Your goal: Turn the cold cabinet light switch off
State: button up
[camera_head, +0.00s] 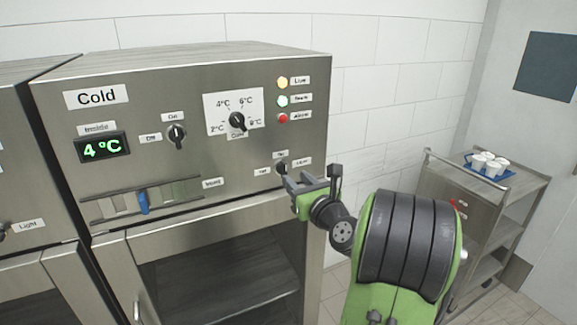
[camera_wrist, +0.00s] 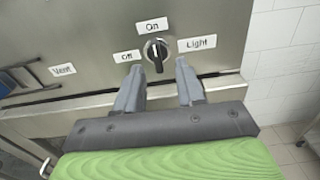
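The cold cabinet (camera_head: 155,75) is a steel unit with a "Cold" label. Its light switch (camera_wrist: 156,52) is a small black knob with "Off" at its left, "On" above and "Light" at its right. The knob's white mark appears to point up, towards "On". In the head view the switch (camera_head: 281,167) sits at the lower right of the panel, partly hidden by my gripper. My gripper (camera_wrist: 158,72) is open and empty, its fingertips just below the knob, one to each side. I cannot tell if they touch the panel. It also shows in the head view (camera_head: 312,178).
A similar black On/Off knob (camera_head: 176,134) and a temperature dial (camera_head: 237,121) are higher on the panel. A blue vent slider (camera_head: 143,202) is at lower left. A steel trolley (camera_head: 530,184) with a blue tray (camera_head: 467,166) of white cups stands at the right.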

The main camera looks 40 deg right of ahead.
aim_at(286, 171)
jog(key=x, duration=0.3)
jog(key=p+x, duration=0.1)
jog(key=shift+w+a+r, duration=0.2)
jog(key=shift+w, duration=0.3)
jog(key=shift+w+d+f, duration=0.1)
jog(key=shift+w+d, duration=0.1)
jog(key=shift+d, duration=0.05)
jog(key=shift+s, duration=0.1)
jog(key=shift+c, duration=0.3)
jog(key=shift+a, duration=0.1)
grip_shut()
